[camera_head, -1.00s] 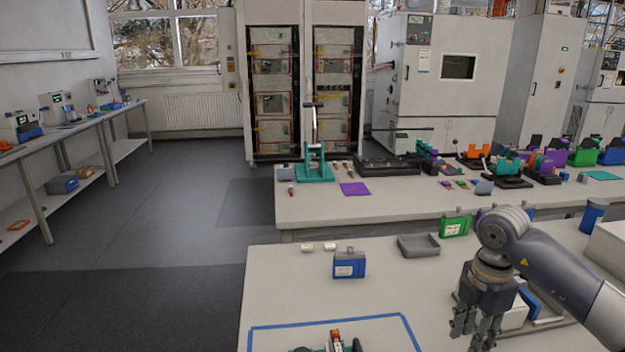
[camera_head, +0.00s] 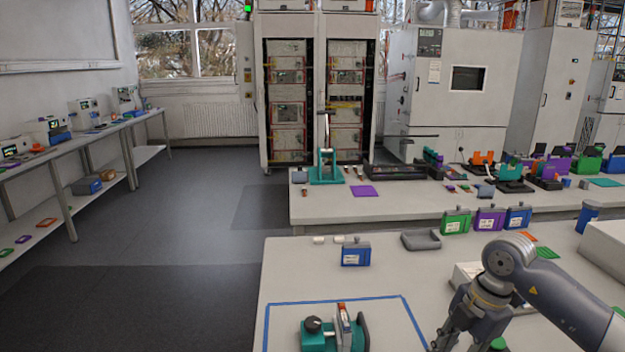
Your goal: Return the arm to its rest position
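My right arm comes in from the right, and its gripper (camera_head: 458,342) hangs low over the near table, partly cut off by the bottom edge. Its fingers look spread, with nothing seen held between them. It is to the right of a blue-taped area (camera_head: 340,303) that holds a teal and black fixture (camera_head: 330,337) with a dark knob and an orange-topped upright piece. The gripper is apart from this fixture. My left arm and gripper are not in view.
On the near table (camera_head: 285,270) stand a blue box (camera_head: 356,254), a grey tray (camera_head: 421,240), and green (camera_head: 455,221), purple (camera_head: 489,219) and blue boxes. A white block lies behind my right arm. The table's left part is mostly clear. Another bench stands beyond.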

